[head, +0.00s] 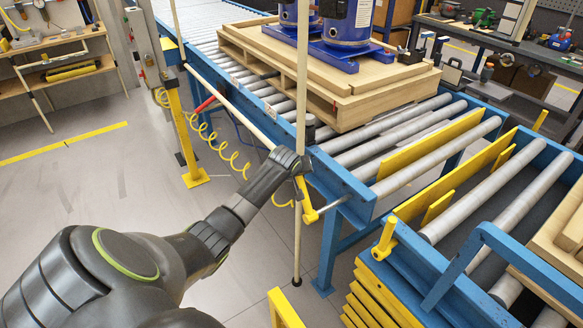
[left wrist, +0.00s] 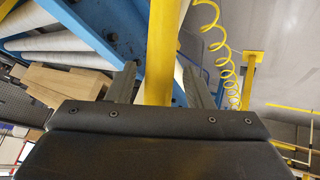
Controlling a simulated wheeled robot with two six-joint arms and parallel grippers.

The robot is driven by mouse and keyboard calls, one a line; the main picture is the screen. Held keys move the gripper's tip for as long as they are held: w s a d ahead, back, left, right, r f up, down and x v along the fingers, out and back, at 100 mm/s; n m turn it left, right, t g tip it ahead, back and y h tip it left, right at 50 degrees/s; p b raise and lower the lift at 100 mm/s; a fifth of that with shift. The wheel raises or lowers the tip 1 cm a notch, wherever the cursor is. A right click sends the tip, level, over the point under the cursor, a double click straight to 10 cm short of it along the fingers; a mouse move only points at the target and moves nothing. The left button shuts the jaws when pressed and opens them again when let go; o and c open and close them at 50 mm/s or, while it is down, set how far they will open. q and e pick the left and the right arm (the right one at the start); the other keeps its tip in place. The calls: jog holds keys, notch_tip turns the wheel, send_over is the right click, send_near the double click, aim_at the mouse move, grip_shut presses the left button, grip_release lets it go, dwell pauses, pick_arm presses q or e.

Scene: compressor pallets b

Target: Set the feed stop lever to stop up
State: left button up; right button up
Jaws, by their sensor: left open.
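The feed stop lever (head: 304,196) is a yellow bar with a round hub at its lower end, on the side of the blue conveyor frame. It stands nearly upright, tilted slightly left. My left gripper (head: 297,172) is at the lever's upper end. In the left wrist view, the yellow lever (left wrist: 162,45) runs between the two dark fingers of the left gripper (left wrist: 160,78). The fingers are open, with a gap visible on both sides of the bar. The lever's top end is hidden by the gripper. My right gripper is not in view.
A wooden pallet (head: 345,108) with blue compressors rests on the conveyor rollers (head: 400,130). A long yellow plate (head: 430,145) lies between rollers. Another yellow lever (head: 385,240) is on the right-hand conveyor. A thin pole (head: 299,245) stands beside my gripper, near a coiled yellow hose (head: 235,155).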

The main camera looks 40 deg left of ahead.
pick_arm(q)
jog(key=v, duration=1.6)
jog(key=shift+s+r+b, duration=0.3)
jog(key=s+a+f+m+g, duration=0.1)
jog(key=s+f, duration=0.3)
jog(key=f, duration=0.8)
jog(key=s+f+m+g, duration=0.1)
jog(key=s+f, duration=0.3)
jog(key=f, duration=0.8)
jog(key=s+a+f+m+g, duration=0.15)
jog(key=s+f, duration=0.25)
jog(key=f, duration=0.8)
jog(key=s+d+f+m+g+h, duration=0.1)
jog(key=s+d+f+m, duration=0.25)
jog(key=s+f, duration=1.05)
jog(key=s+d+f, duration=0.1)
jog(key=s+d, duration=0.2)
jog(key=s, duration=0.4)
jog(key=s+d+f+m+g, duration=0.1)
jog(key=s+d+f, duration=0.1)
jog(key=s, duration=0.5)
jog(key=s+d+f+m+g+h, duration=0.1)
jog(key=s+d+f, duration=0.1)
jog(key=s+d, duration=0.2)
jog(key=s, duration=0.3)
jog(key=shift+s+f, duration=0.25)
jog(key=shift+s, duration=0.15)
jog(key=shift+d, duration=0.15)
jog(key=shift+c, duration=0.5)
